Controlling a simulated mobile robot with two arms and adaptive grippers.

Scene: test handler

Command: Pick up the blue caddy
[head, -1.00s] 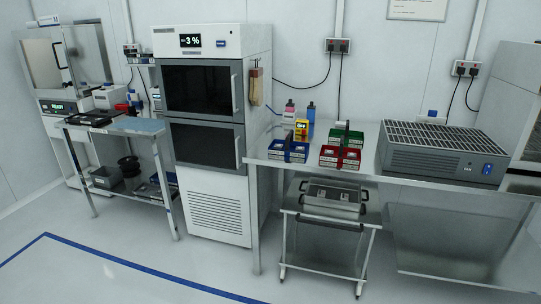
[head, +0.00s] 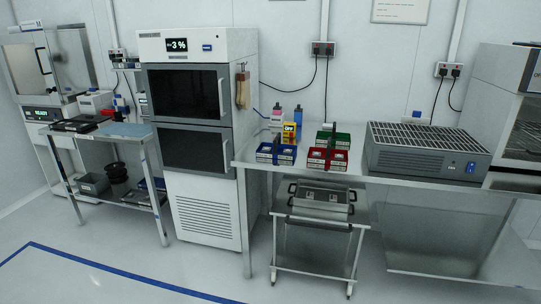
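The blue caddy (head: 265,158) sits on the steel bench (head: 251,166) near its left end, just right of the tall white cabinet. It has small compartments with pale contents and an upright dark divider or handle in the middle. A red caddy (head: 317,166) stands to its right, with a green caddy (head: 341,141) behind the red one. Neither of my grippers shows in the head view.
A grey unit with a grille top (head: 428,155) fills the bench farther right. A pink-capped bottle (head: 277,117) and a blue bottle (head: 298,117) stand at the back. A steel cart (head: 318,219) is under the bench. The floor (head: 130,260) in front is clear.

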